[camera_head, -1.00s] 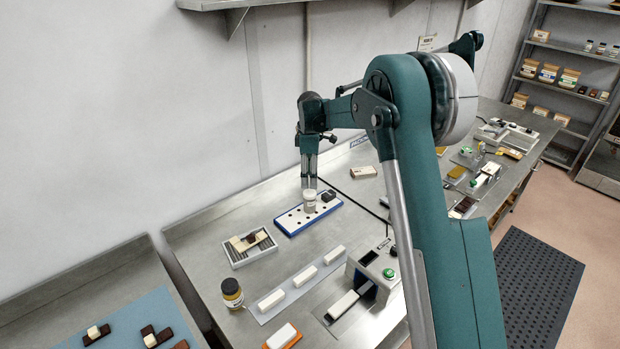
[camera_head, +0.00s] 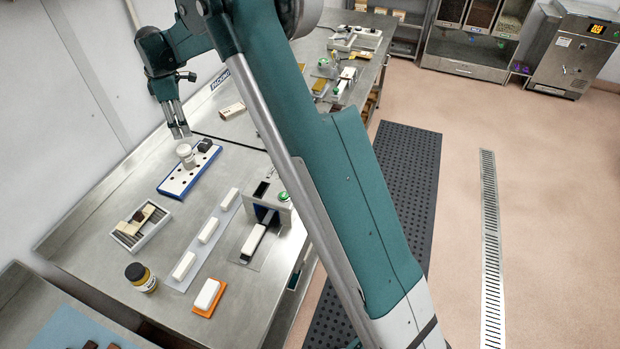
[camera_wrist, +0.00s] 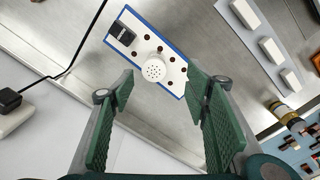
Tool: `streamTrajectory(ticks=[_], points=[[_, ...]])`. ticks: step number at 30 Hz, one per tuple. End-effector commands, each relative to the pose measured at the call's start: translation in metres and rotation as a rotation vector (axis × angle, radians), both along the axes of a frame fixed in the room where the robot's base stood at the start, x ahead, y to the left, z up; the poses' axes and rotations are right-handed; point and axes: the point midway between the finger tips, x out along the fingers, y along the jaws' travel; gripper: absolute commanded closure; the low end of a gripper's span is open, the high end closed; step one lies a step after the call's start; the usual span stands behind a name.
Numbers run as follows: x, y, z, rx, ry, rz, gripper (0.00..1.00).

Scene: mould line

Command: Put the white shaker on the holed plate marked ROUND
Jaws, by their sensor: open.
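The white shaker (camera_wrist: 154,68) stands upright on a white plate with dark holes and a blue edge (camera_wrist: 182,92). No ROUND mark can be read on the plate. My gripper (camera_head: 180,132) is just above the shaker in the head view. In the wrist view my gripper (camera_wrist: 160,85) is open and empty, its green pads apart, with the shaker beyond the tips and between them.
A black block (camera_wrist: 122,34) sits on the plate close to the shaker. A cable crosses behind the plate.

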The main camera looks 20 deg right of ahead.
Motion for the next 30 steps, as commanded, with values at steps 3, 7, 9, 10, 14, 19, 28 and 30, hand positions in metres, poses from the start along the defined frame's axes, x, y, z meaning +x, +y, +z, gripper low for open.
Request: streamTrajectory(ticks=[3,7,9,10,14,19,28,30], points=[[-0.015,-0.015,0.023,0.007,-0.019,-0.053,0.53],[-0.032,-0.031,0.045,0.017,-0.042,-0.115,0.53],[-0.041,-0.039,0.057,0.023,-0.054,-0.149,0.53],[-0.045,-0.043,0.062,0.025,-0.06,-0.164,0.53],[-0.064,-0.057,0.082,0.037,-0.082,-0.225,0.53],[-0.09,-0.077,0.105,0.053,-0.111,-0.305,0.53],[-0.14,-0.11,0.14,0.086,-0.16,-0.447,0.53],[-0.152,-0.118,0.147,0.094,-0.172,-0.481,0.53]])
